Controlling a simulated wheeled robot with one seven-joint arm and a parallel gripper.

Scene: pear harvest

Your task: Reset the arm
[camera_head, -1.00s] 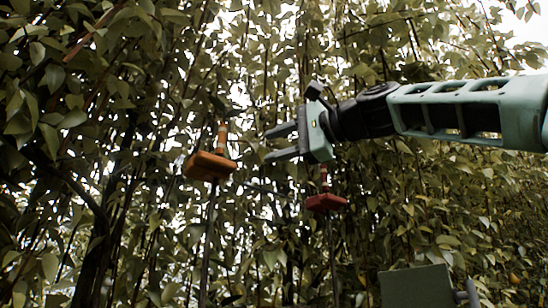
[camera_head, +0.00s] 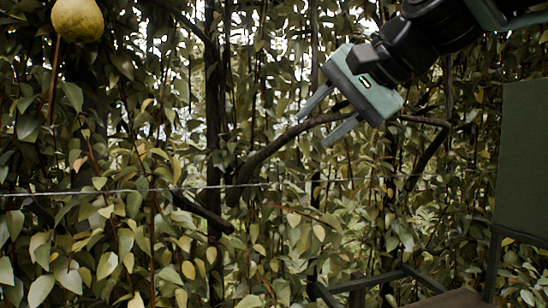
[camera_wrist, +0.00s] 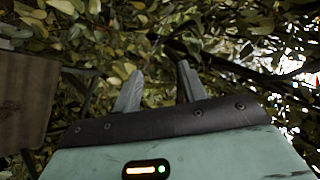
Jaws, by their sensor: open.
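My gripper (camera_head: 312,122) is at the upper right of the head view, in front of the foliage. Its two fingers point down and to the left and stand apart, with nothing between them. In the wrist view my gripper (camera_wrist: 158,85) also shows two spread, empty fingers, with leaves and branches behind them.
A yellow-green pear (camera_head: 77,19) hangs at the top left of the head view, well apart from my gripper. A thin wire (camera_head: 120,191) runs across the foliage. A thick branch (camera_head: 262,155) bends behind my gripper. A brown surface (camera_wrist: 22,98) is at the left of the wrist view.

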